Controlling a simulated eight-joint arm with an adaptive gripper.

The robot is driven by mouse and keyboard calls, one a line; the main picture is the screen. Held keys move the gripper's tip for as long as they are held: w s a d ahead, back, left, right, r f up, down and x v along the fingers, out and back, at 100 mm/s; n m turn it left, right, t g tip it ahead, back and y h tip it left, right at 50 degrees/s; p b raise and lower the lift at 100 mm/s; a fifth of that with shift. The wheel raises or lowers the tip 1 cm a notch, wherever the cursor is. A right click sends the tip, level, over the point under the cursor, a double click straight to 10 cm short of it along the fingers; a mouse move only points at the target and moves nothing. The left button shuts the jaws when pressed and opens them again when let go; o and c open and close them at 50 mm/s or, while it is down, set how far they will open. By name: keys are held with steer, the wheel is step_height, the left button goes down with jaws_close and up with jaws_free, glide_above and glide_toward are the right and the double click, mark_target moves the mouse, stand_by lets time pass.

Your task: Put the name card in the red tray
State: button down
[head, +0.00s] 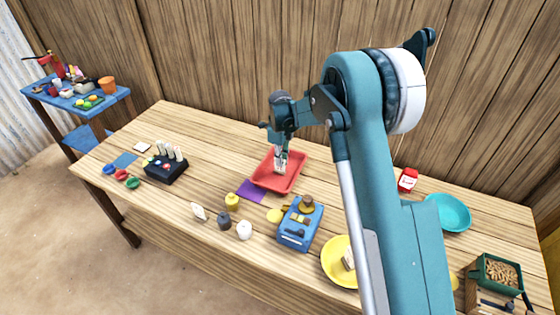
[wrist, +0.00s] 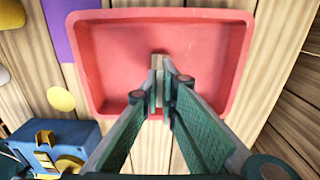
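The red tray (head: 297,172) lies on the wooden table at the middle, toward the back; in the wrist view its floor (wrist: 215,55) fills the upper middle. My gripper (head: 281,163) points down over the tray. In the wrist view my gripper's fingertips (wrist: 160,75) are close together on a thin pale piece, seen edge-on, which looks like the name card (wrist: 158,66). Its face and any writing are hidden. I cannot tell whether its lower edge touches the tray floor.
Left of the tray lies a purple mat (head: 250,191). A yellow plate (head: 335,267) and a teal bowl (head: 450,212) are to the right. A black holder (head: 166,170) stands left.

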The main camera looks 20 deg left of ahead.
steer(key=shift+f, duration=0.15)
steer(key=c, duration=2.7)
jaws_free()
steer(key=shift+o, duration=0.2)
step_height(320, 180, up, 12)
steer(key=shift+r+p, duration=0.2)
steer(key=shift+p, duration=0.1)
steer(key=shift+d, duration=0.1)
